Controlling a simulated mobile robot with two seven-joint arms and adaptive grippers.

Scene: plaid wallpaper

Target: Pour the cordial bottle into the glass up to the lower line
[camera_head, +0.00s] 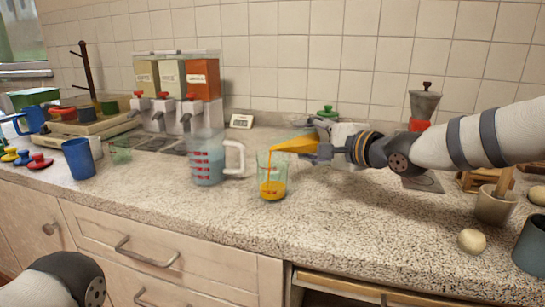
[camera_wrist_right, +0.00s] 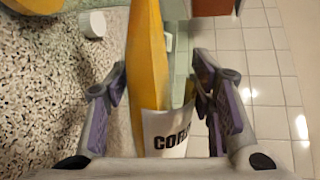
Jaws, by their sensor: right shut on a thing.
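The cordial bottle (camera_head: 294,145) is tipped left, its mouth over the glass (camera_head: 278,165). A thin orange stream runs from the mouth into the glass. The glass stands upright on the counter with orange cordial (camera_head: 272,189) in its bottom part. Red marks show on its wall; I cannot tell exactly how the surface sits against the lower line. My right gripper (camera_head: 322,151) is shut on the bottle. In the right wrist view the bottle's white label (camera_wrist_right: 166,132) lies between the fingers (camera_wrist_right: 165,105). Only part of my left arm shows at the lower left; its gripper is out of view.
A measuring jug (camera_head: 208,165) stands just left of the glass. A blue cup (camera_head: 78,159) and a dispenser (camera_head: 178,85) are farther left. A mortar (camera_head: 493,207) and a pale ball (camera_head: 472,240) sit at the right. The counter in front of the glass is clear.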

